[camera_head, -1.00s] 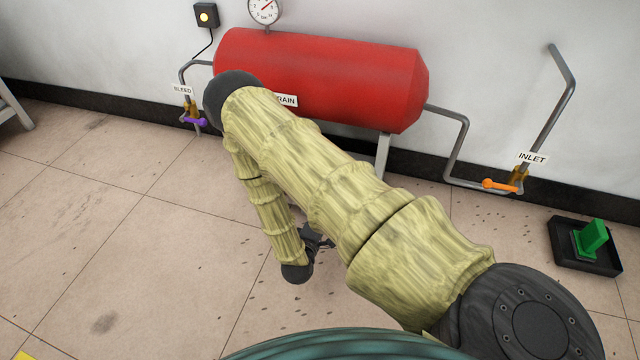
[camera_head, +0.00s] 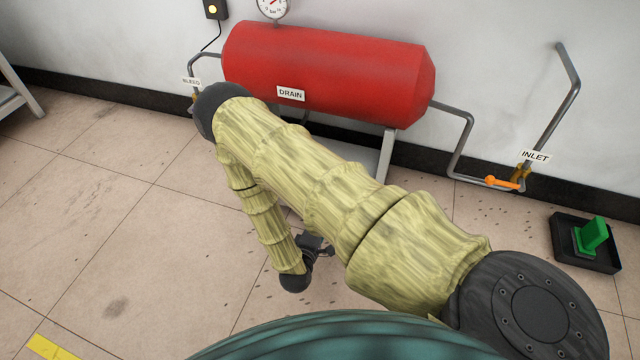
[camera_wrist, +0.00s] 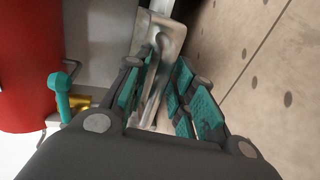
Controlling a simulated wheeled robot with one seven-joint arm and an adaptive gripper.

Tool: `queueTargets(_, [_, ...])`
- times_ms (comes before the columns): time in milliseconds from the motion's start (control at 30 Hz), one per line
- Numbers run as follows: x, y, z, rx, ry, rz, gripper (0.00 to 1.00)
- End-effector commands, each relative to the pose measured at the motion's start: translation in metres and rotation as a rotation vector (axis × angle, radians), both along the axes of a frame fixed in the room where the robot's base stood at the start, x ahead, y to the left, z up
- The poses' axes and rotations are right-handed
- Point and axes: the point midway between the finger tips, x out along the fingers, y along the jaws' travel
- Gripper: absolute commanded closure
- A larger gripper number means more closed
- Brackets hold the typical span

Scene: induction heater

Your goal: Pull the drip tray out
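The drip tray (camera_wrist: 173,38) shows as a grey metal edge at the top middle of the wrist view, with a bent grey handle near it. My gripper (camera_wrist: 165,95) has its teal-padded fingers apart, with the handle reaching into the gap between them. I cannot tell whether the pads touch it. In the head view, my gripper (camera_head: 322,250) is low by the floor, partly hidden by my arm. A grey surface, probably the tray, shows under the tank between my arm and the tank's leg; my arm hides most of it.
The red tank (camera_head: 330,75) stands along the wall. A teal valve handle (camera_wrist: 62,95) on a brass valve is left of my gripper in the wrist view. An orange inlet handle (camera_head: 502,183) and a green pedal (camera_head: 593,236) are at right. Floor at left is clear.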

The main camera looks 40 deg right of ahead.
Motion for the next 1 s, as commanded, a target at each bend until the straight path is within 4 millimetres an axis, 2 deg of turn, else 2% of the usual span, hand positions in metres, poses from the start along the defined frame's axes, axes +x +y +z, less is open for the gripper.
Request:
queueTargets(333, [0.001, 0.002, 0.0, 0.001, -0.001, 0.003, 0.66])
queueTargets(467, [-0.004, 0.009, 0.002, 0.002, -0.001, 0.005, 0.66])
queueTargets(1000, [-0.056, 0.079, 0.02, 0.001, 0.001, 0.004, 0.66])
